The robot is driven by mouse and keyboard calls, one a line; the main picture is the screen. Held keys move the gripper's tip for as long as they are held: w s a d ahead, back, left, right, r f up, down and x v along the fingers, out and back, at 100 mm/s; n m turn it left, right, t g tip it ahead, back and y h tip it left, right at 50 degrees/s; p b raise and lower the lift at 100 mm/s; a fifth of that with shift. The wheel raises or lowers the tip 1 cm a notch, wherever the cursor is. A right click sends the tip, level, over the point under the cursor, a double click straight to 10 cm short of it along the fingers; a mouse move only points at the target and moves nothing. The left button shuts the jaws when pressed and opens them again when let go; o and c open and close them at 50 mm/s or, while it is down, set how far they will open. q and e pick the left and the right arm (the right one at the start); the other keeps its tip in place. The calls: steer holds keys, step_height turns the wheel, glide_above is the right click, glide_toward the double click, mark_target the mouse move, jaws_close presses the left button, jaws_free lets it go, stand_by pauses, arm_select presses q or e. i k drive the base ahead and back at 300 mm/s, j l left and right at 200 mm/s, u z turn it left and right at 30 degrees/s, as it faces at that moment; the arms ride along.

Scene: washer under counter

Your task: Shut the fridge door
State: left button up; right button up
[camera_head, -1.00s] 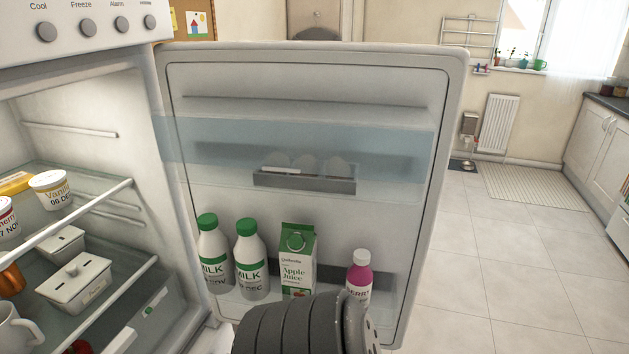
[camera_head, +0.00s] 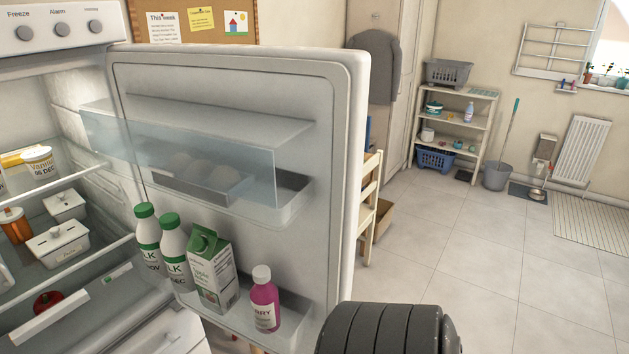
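The fridge door (camera_head: 338,170) stands open, hinged on its left side, with its inner face towards me. Its lower shelf holds two milk bottles (camera_head: 174,255), an apple juice carton (camera_head: 212,275) and a pink bottle (camera_head: 264,305). A clear bin with eggs sits on the shelf above. The lit fridge interior (camera_head: 80,185) is at the left. A dark ribbed part of my own arm (camera_head: 385,328) shows at the bottom, right of the door's lower edge. Neither gripper's fingers can be seen.
Inside the fridge, tubs (camera_head: 38,162) and a butter dish (camera_head: 58,243) stand on glass shelves. Beyond the door are a wooden chair (camera_head: 370,205), a shelf rack (camera_head: 455,125) and a grey bucket (camera_head: 497,176). Tiled floor (camera_head: 470,270) at right is clear.

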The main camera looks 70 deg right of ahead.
mark_target(308, 106)
steer(key=k+l, duration=0.1)
steer(key=l, duration=0.3)
steer(key=k+l, duration=0.1)
steer(key=l, duration=0.25)
steer(key=k+l, duration=0.15)
steer(key=l, duration=0.25)
steer(key=k+l, duration=0.1)
steer(key=l, duration=0.25)
steer(key=k+l, duration=0.1)
steer(key=l, duration=0.3)
